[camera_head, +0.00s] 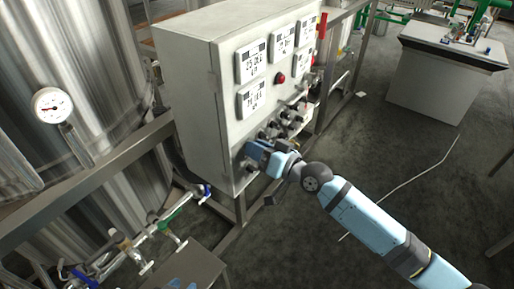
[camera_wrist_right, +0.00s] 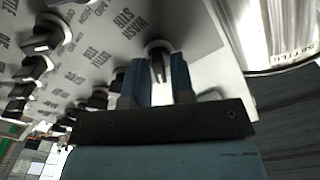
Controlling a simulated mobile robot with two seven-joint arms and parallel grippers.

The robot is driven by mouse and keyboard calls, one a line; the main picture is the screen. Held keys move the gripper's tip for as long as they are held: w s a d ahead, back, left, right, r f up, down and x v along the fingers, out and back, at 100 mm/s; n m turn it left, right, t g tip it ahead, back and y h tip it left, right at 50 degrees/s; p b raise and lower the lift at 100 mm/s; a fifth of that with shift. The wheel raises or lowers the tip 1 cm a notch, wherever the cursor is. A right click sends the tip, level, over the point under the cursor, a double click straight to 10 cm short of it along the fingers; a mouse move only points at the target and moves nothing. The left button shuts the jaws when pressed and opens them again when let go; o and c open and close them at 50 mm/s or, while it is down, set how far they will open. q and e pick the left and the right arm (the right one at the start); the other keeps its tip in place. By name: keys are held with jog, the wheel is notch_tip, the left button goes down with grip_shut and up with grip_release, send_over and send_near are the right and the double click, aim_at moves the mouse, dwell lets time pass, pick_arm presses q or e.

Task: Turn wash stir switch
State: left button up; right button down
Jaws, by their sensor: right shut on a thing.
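The wash stir switch (camera_wrist_right: 158,50) is a dark knob with a pale collar on the panel, beside an upside-down "WASH STIR" label (camera_wrist_right: 128,22) in the right wrist view. My right gripper (camera_wrist_right: 156,80) has its blue fingers on either side of this knob and is shut on it. In the head view my right gripper (camera_head: 256,153) is at the lower front corner of the grey control cabinet (camera_head: 190,90), and it hides the switch there. Small light-blue parts at the bottom edge may be my left gripper (camera_head: 182,285); its jaws cannot be made out.
Several other black knobs (camera_wrist_right: 40,40) sit close beside the gripper on the panel. Above them are display units (camera_head: 251,62) and a red button (camera_head: 280,78). A steel tank (camera_head: 60,150) with a gauge (camera_head: 52,105) stands left. The floor at right is mostly open.

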pick_arm(q)
jog(key=shift+d, duration=0.1)
dwell(0.5)
jog(key=shift+a, duration=0.25)
pick_arm(e)
jog(key=c, duration=1.2)
grip_release()
pick_arm(q)
jog(key=shift+d+f+b, duration=0.1)
jog(key=shift+f+b, duration=0.2)
jog(key=shift+b, duration=0.4)
pick_arm(e)
jog(key=v, duration=1.4)
pick_arm(q)
jog(key=shift+d, duration=0.1)
pick_arm(e)
jog(key=shift+a, duration=0.1)
